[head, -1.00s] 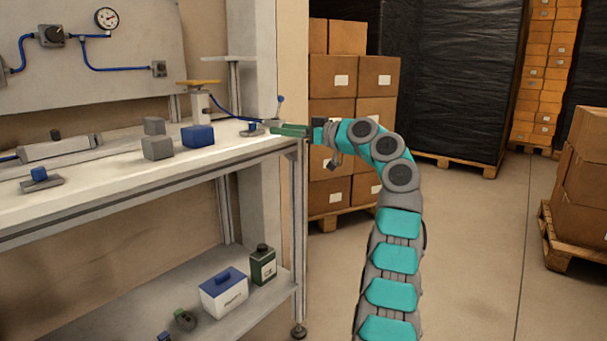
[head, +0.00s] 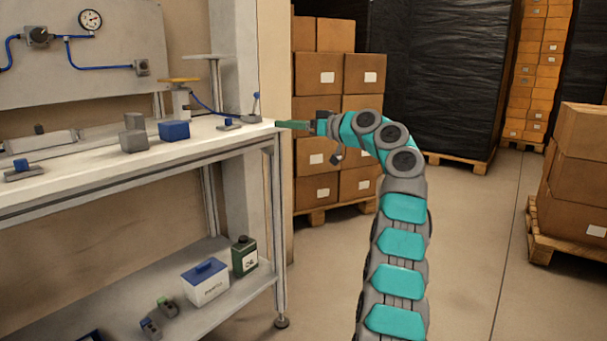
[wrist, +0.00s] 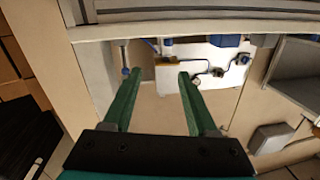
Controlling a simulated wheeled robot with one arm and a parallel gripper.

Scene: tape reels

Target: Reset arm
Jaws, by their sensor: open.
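My gripper (head: 292,126) is at the end of my teal and grey arm, level with the workbench top and just off its right end. In the wrist view my gripper (wrist: 158,76) shows two green fingers spread apart with nothing between them. The workbench (head: 130,165) stands at the left, and the fingers point toward its right end. No reel is clearly seen in the gripper or near it.
Grey blocks (head: 133,141), a blue block (head: 174,130) and small fixtures lie on the bench. A white and blue box (head: 206,286) and a dark green bottle (head: 244,256) stand on the lower shelf. Stacked cartons (head: 322,75) are behind my arm. Floor at the right is clear up to the palletised cartons (head: 580,180).

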